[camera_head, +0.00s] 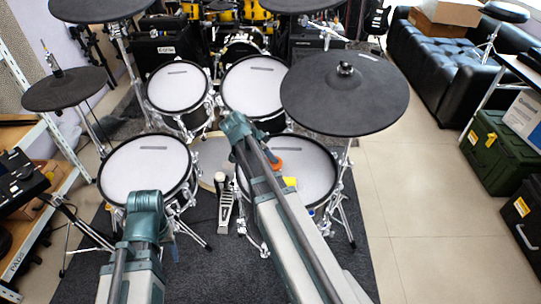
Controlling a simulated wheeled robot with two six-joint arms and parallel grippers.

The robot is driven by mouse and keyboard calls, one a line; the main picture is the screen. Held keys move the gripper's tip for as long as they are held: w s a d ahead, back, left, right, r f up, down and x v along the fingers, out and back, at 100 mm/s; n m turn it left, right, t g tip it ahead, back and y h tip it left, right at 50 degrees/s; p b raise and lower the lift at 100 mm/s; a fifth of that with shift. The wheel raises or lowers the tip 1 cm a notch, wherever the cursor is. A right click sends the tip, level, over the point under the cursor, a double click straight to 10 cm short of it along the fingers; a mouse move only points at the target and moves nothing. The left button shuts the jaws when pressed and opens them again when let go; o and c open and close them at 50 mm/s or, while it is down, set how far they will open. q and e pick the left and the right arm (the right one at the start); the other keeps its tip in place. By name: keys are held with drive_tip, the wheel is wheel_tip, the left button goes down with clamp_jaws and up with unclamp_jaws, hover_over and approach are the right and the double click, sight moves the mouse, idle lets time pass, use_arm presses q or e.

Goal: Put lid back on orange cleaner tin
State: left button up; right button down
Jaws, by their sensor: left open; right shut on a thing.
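A small orange item (277,164), which looks like the orange cleaner tin or part of it, shows at the right front drum pad, partly behind my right arm. I cannot tell whether its lid is on. My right gripper (268,153) is beside the orange item, mostly hidden by my own arm. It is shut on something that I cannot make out. My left gripper (171,246) is low in front of the left front drum pad, partly hidden by my arm. It is open and apart from the orange item.
A small yellow item (290,183) lies at the right front drum pad (315,172). The left front drum pad (145,168) is bare. A black cymbal pad (345,93) overhangs behind on the right. Stands and a pedal (222,205) stand between. Bare floor (420,220) is free at right.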

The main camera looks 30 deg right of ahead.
drive_tip(key=shift+f, duration=0.15)
idle(0.4)
drive_tip(key=shift+c, duration=0.5)
unclamp_jaws()
idle(0.4)
drive_tip(key=shift+r+p, duration=3.5)
drive_tip(key=shift+r, duration=0.1)
drive_tip(key=shift+f, duration=0.1)
clamp_jaws()
